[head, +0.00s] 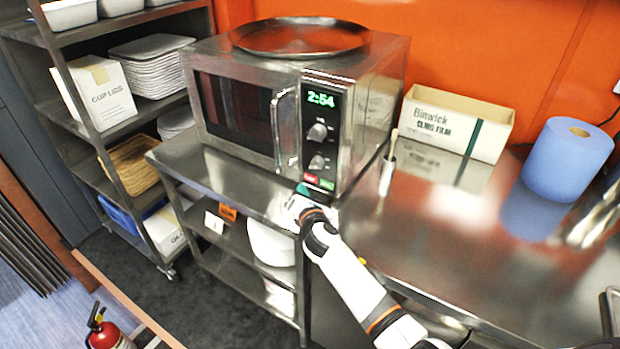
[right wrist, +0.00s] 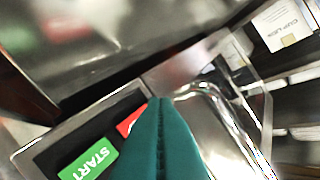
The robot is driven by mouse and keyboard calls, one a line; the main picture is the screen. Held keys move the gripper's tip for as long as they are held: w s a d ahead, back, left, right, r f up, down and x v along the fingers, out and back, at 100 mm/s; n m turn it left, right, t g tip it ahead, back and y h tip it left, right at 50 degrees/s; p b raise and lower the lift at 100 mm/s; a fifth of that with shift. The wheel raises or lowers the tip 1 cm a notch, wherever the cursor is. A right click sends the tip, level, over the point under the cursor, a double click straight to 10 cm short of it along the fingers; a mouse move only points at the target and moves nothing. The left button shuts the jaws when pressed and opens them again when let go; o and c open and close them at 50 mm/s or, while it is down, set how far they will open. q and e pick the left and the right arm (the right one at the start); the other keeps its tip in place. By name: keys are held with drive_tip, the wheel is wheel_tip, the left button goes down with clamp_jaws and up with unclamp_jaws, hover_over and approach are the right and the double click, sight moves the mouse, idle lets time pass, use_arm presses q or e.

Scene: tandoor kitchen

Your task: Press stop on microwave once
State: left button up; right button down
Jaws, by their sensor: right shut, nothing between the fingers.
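The steel microwave (head: 245,110) stands on a steel shelf unit, its door shut and its green display (head: 321,99) reading 2:54. Low on its control panel are a red button (head: 311,178) and a green button (head: 326,184). In the right wrist view the green button (right wrist: 88,161) reads START. The red button (right wrist: 128,123) beside it is partly covered by my teal fingers, and its label is hidden. My right gripper (head: 302,189) is shut and empty, its tips right by the red button; I cannot tell whether they touch it. My left gripper is out of view.
A round metal tray (head: 299,37) lies on top of the microwave. The door handle (head: 285,130) is just left of the panel. To the right, the steel counter (head: 420,230) holds a film box (head: 455,122) and a blue paper roll (head: 567,160). A shelf rack stands left.

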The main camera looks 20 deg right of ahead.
drive_tip(key=shift+s+a, duration=1)
drive_tip(key=shift+a, duration=0.25)
